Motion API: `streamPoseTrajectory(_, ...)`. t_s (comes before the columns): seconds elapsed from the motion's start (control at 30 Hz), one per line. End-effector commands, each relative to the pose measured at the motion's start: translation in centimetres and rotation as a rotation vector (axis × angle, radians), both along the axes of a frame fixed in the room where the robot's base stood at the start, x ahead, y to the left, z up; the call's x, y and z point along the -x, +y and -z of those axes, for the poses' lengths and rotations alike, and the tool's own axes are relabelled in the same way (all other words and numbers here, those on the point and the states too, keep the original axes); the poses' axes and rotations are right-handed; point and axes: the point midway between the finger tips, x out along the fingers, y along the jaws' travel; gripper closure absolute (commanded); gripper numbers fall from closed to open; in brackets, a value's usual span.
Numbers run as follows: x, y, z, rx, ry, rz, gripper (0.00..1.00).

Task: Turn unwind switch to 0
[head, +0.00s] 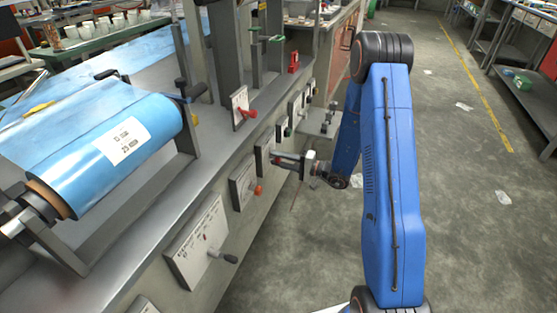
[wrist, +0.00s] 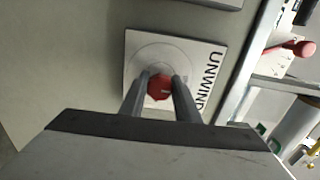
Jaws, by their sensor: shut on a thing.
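The unwind switch is a red knob (wrist: 160,89) on a white square plate (wrist: 148,48) lettered "UNWIND", seen in the wrist view. The two grey fingers of my gripper (wrist: 161,84) are on either side of the knob and shut on it. In the head view my gripper (head: 279,159) reaches left to the plate (head: 263,144) on the machine's side; the knob is hidden there. No 0 mark or pointer can be made out, so I cannot tell the switch's position.
A red-handled lever (head: 247,113) sits above the switch and shows at right in the wrist view (wrist: 290,49). Nearby are an orange-red knob (head: 258,190) and a dark-handled lever (head: 222,256). A blue film roll (head: 75,150) lies left. The floor (head: 470,200) at right is mostly clear.

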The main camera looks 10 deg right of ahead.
Motion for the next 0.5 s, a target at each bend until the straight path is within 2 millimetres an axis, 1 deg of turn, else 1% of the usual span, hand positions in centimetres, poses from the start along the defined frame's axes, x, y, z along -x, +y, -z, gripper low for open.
streamPoseTrajectory(0.37, 0.16, 0.02, 0.18, 0.002, 0.002, -0.001, 0.93)
streamPoseTrajectory(0.4, 0.16, 0.02, 0.18, 0.002, 0.002, -0.001, 0.64)
streamPoseTrajectory(0.43, 0.15, 0.01, 0.17, 0.002, 0.002, -0.001, 0.57)
streamPoseTrajectory(0.47, 0.14, 0.00, 0.16, 0.002, 0.002, -0.001, 0.52)
streamPoseTrajectory(0.5, 0.13, 0.01, 0.14, 0.002, 0.002, -0.001, 0.52)
